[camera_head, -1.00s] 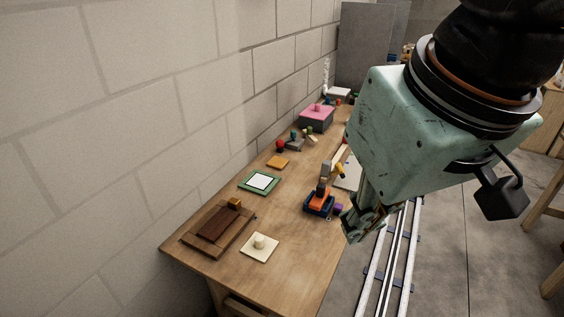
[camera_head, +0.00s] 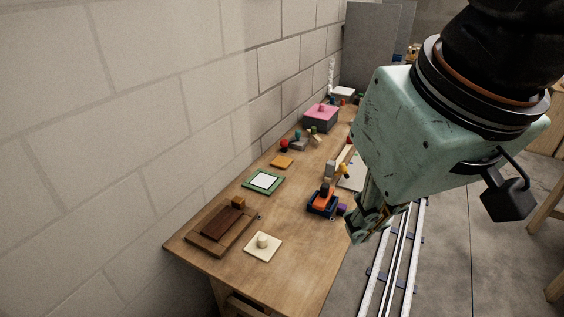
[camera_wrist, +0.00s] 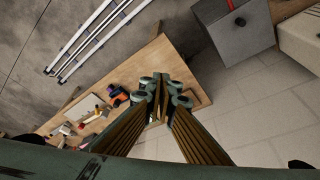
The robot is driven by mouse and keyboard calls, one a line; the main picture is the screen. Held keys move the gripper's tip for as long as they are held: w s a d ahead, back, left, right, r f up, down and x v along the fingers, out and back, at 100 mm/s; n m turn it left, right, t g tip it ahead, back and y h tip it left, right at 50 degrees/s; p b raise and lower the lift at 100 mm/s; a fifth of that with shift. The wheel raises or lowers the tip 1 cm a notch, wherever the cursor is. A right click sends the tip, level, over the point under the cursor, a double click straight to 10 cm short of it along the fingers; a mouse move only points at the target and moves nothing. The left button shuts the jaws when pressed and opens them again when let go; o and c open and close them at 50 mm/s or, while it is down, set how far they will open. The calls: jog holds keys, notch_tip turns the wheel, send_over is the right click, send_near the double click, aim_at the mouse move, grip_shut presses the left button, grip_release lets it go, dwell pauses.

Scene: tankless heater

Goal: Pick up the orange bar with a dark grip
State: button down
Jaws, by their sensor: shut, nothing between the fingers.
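An orange piece with a dark part on top (camera_head: 323,201) sits in a dark blue base on the wooden bench (camera_head: 285,262); it seems to be the orange bar, though it is small. In the wrist view the blue and orange group lies left of the fingers, too small to separate. My gripper (camera_head: 360,232) hangs at the right of the bench edge in the head view, apart from the orange piece. In the wrist view my gripper (camera_wrist: 159,100) has its fingers together with nothing between them.
A cream plate with a knob (camera_head: 262,246), a dark wooden board (camera_head: 219,230), a green-framed white square (camera_head: 263,181) and a pink-topped box (camera_head: 321,117) stand on the bench. A block wall (camera_head: 130,120) borders it on the left. Floor rails (camera_head: 382,270) run at right.

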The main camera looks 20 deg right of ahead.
jog(key=c, duration=3.3)
grip_release()
jog(key=shift+c, duration=0.2)
jog(key=o, duration=1.4)
jog(key=shift+c, duration=0.2)
